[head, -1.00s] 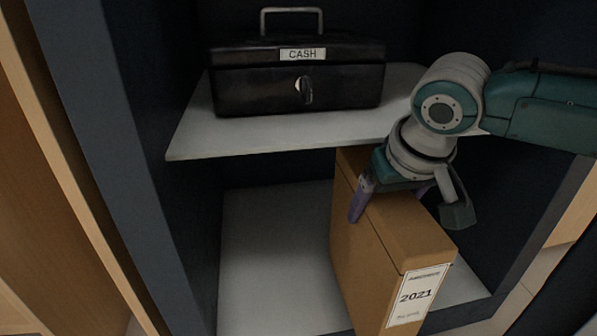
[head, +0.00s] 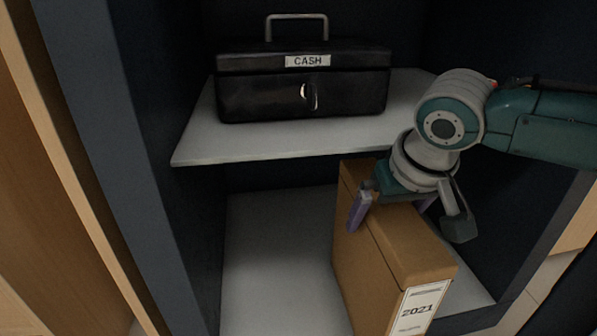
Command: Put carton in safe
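The brown carton (head: 374,264) with a white 2021 label (head: 416,308) stands upright in the lower compartment of the dark safe (head: 103,165), on its pale floor. Its far part is under the shelf and its labelled end faces me. My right gripper (head: 392,215) comes down over the carton's top, with one purple finger against the left face. The other finger is mostly hidden behind the carton's top edge. The fingers appear to straddle the carton and grip it. My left gripper is out of view.
A black cash box (head: 302,90) with a handle sits on the pale shelf (head: 240,147) above. The compartment floor (head: 268,260) left of the carton is clear.

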